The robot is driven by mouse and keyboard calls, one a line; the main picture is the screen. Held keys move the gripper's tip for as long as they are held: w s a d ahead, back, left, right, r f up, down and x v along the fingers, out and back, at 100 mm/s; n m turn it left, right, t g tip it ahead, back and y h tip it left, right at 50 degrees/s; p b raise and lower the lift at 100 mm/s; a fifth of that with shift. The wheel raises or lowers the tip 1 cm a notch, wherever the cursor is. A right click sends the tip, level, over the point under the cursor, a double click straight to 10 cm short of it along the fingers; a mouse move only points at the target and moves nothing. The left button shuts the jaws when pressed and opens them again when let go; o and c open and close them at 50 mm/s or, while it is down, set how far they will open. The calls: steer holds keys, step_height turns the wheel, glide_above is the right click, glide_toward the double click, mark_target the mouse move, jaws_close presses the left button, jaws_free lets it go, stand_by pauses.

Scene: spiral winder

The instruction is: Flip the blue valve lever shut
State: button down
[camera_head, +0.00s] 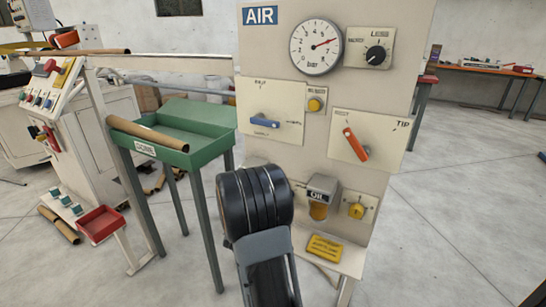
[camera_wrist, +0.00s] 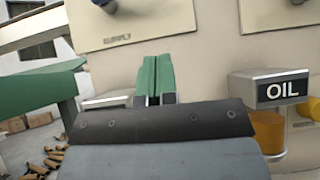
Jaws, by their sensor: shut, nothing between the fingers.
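The blue valve lever (camera_head: 264,122) is on a cream plate on the AIR panel, left of centre in the head view. It lies nearly level, tilting slightly down to the right. In the wrist view only a small part of its mount (camera_wrist: 106,5) shows at the top edge, above the SUPPLY label; the rest is cut off. My gripper (camera_wrist: 155,76) shows there as two green fingers pressed together, empty, below the plate and apart from the lever. In the head view my dark wrist hides the fingers, below the lever.
An orange TIP lever (camera_head: 355,143) sits to the right on the same panel. Below it are the OIL cup (camera_head: 321,197) and a yellow knob (camera_head: 357,210). A green CORE tray table (camera_head: 205,160) stands close on the left, holding a brown tube (camera_head: 147,133).

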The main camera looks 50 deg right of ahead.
mark_target(264, 123)
steer(key=shift+w+a+f+n+t, duration=0.1)
steer(key=shift+w+f+n+t, duration=0.2)
steer(key=shift+f+n+t, duration=0.4)
steer(key=shift+r, duration=0.3)
steer(key=shift+s+a+r+b+x, duration=0.1)
steer(key=shift+a+r+b+x, duration=0.2)
steer(key=shift+x, duration=1.8)
steer(key=shift+s+a+r+b+x, duration=0.15)
steer(key=shift+a+r+x, duration=0.2)
steer(key=shift+x, duration=1.8)
steer(key=shift+w+a+r+b+x, duration=0.1)
steer(key=shift+a+r+b+x, duration=0.2)
steer(key=shift+x, duration=1.8)
